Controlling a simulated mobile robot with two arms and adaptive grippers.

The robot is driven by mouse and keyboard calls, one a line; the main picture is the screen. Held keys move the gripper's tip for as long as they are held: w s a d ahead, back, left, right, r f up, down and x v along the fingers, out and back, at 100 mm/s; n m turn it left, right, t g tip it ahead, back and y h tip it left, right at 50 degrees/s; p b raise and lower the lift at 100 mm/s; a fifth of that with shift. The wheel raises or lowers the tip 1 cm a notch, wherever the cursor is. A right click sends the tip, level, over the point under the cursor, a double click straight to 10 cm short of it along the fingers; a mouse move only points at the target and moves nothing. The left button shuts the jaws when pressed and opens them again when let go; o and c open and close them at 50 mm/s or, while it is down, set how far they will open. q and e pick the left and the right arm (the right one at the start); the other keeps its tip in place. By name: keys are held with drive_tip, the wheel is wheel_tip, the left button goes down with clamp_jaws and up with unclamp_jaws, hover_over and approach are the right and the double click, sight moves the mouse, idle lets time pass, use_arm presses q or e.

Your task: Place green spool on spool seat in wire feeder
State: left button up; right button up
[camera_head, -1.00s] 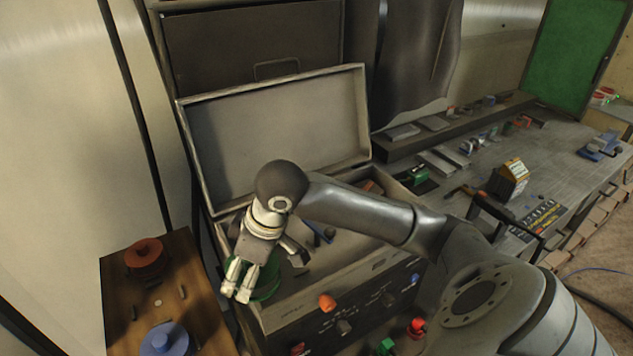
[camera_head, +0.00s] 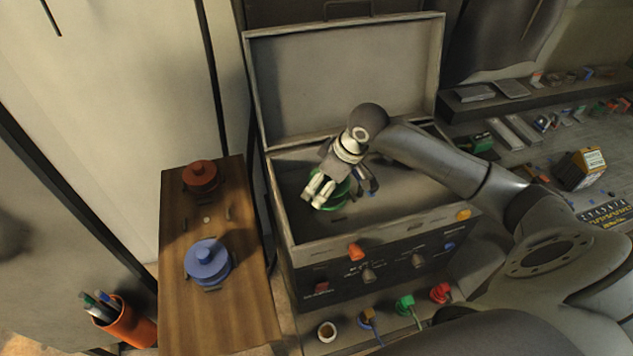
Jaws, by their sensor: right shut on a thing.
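The green spool (camera_head: 338,193) is inside the open wire feeder (camera_head: 295,222), toward the left of its box. My right gripper (camera_head: 318,192) reaches in from the right above the box and is shut on the spool. The gripper covers much of the spool, so I cannot tell whether the spool touches the seat. The spool seat itself is hidden. A small blue part (camera_head: 374,186) shows inside the feeder just right of the gripper. My left gripper is not in view.
A wooden board (camera_head: 235,300) on the left bears a red spool (camera_head: 201,177) and a blue spool (camera_head: 208,262). An orange pen cup (camera_head: 128,322) stands left of it. The raised feeder lid (camera_head: 345,80) stands behind the box. Coloured plugs (camera_head: 404,302) stand in front.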

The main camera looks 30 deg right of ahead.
sight(326, 182)
drive_tip(key=w+d+f, duration=0.1)
drive_tip(key=f, duration=0.1)
drive_tip(key=shift+w+d+f+p, duration=0.3)
drive_tip(key=shift+w+d, duration=0.05)
drive_tip(key=shift+w+d+f, duration=0.3)
drive_tip(key=shift+d+f, duration=0.15)
drive_tip(key=shift+f, duration=0.15)
drive_tip(key=shift+a+f+p, duration=0.1)
drive_tip(key=shift+f+p, duration=0.8)
drive_tip(key=shift+f, duration=0.55)
drive_tip(key=shift+f, duration=0.15)
drive_tip(key=o, duration=1.6)
drive_tip(key=shift+s+f, duration=0.1)
drive_tip(key=shift+s, duration=0.05)
